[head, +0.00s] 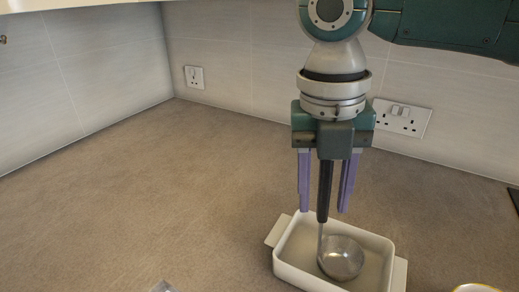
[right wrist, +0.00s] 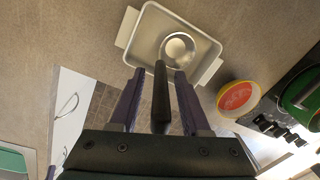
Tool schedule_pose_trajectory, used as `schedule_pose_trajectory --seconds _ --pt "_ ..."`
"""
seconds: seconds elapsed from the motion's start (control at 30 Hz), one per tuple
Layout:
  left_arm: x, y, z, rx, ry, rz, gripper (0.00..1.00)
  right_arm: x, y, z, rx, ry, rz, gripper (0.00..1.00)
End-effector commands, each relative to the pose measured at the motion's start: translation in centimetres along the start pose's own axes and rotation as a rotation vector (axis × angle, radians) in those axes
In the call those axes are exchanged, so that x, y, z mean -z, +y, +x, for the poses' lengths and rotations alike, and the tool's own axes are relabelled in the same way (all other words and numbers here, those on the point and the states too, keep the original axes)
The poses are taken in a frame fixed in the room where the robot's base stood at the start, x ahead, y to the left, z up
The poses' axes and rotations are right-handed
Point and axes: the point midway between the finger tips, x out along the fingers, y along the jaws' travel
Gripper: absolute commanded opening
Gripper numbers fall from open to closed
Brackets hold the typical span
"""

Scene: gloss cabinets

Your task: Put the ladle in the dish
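The ladle has a black handle (head: 324,190) and a shiny metal bowl (head: 341,258). It stands nearly upright, its bowl inside the white rectangular dish (head: 285,262). My right gripper (head: 324,211) points down above the dish, its purple fingers on either side of the handle. Gaps show between the handle and both fingers, so the gripper is open. In the right wrist view the handle (right wrist: 161,100) also runs between the open fingers of the gripper (right wrist: 158,73), with the bowl (right wrist: 178,48) within the dish (right wrist: 150,22). My left gripper is not seen.
The brown counter (head: 130,190) is clear to the left of the dish. A red and yellow bowl (right wrist: 238,97) stands right of the dish in the right wrist view, near a green pot (right wrist: 300,92). Tiled walls stand behind.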

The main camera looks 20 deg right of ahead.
Motion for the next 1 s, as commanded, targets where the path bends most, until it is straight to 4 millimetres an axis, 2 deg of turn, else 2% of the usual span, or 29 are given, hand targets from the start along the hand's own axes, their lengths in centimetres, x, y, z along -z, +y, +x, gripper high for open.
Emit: schedule_pose_trajectory --seconds 0.23,0.37,0.8,1.0 --pt "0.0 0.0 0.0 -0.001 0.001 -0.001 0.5 0.0 0.0 -0.1 0.0 0.0 0.0 0.48" --pt "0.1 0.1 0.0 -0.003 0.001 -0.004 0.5 -0.1 0.0 -1.0 -0.003 -0.002 -0.001 0.48" --pt "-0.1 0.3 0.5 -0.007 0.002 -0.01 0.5 -0.1 0.1 -10.2 -0.004 -0.004 -0.001 0.48" --pt "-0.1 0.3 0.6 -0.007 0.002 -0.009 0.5 0.0 0.0 -12.1 -0.001 0.0 0.001 0.48"
